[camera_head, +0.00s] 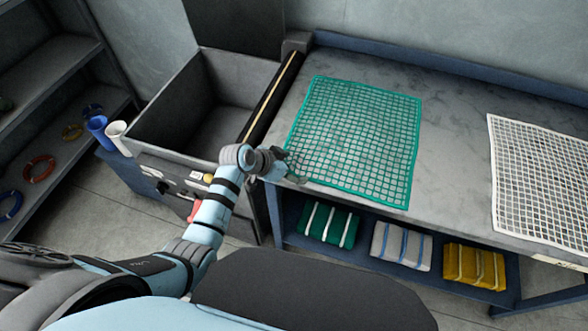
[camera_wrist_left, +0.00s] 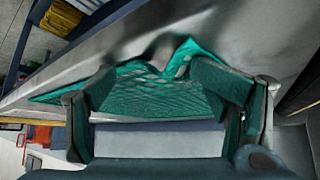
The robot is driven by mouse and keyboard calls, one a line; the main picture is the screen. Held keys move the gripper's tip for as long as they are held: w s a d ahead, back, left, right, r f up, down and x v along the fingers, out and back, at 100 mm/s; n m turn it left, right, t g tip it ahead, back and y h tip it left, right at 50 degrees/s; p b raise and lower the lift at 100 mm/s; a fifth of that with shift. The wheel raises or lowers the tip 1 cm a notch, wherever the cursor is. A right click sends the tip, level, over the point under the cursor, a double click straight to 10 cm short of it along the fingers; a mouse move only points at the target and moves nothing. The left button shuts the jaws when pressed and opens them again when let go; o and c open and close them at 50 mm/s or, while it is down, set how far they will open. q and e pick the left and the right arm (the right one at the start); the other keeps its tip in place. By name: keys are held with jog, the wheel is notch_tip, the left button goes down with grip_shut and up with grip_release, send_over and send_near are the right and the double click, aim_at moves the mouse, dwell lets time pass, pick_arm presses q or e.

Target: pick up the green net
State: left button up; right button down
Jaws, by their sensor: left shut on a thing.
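The green net (camera_head: 352,135) lies spread flat over the left part of the grey worktable (camera_head: 455,150). My left gripper (camera_head: 288,172) is at the net's near left corner, by the table's front edge, and is shut on the net. In the left wrist view, the green net (camera_wrist_left: 160,92) is bunched and folded between the fingers of my left gripper (camera_wrist_left: 165,88). Most of the net still rests on the table. My right gripper is in neither view.
A white net (camera_head: 540,185) lies at the table's right. Folded green (camera_head: 328,224), white-blue (camera_head: 401,246) and yellow (camera_head: 474,266) bundles sit on the shelf below. A deep grey open bin (camera_head: 165,125) stands left, beside blue (camera_head: 98,128) and white (camera_head: 117,133) cups.

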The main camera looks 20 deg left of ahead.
pick_arm(q)
jog(key=shift+s+a, duration=0.1)
jog(key=shift+s, duration=0.15)
jog(key=shift+c, duration=1.1)
jog(key=shift+o, duration=0.2)
jog(key=r+p, duration=0.4)
jog(key=w+r+p, duration=0.1)
jog(key=r+p, duration=0.1)
jog(key=p, duration=0.1)
jog(key=shift+a+r, duration=0.1)
jog(key=shift+r, duration=0.2)
grip_shut()
jog(key=r+p, duration=0.1)
jog(key=r, duration=0.4)
jog(key=shift+s+r, duration=0.2)
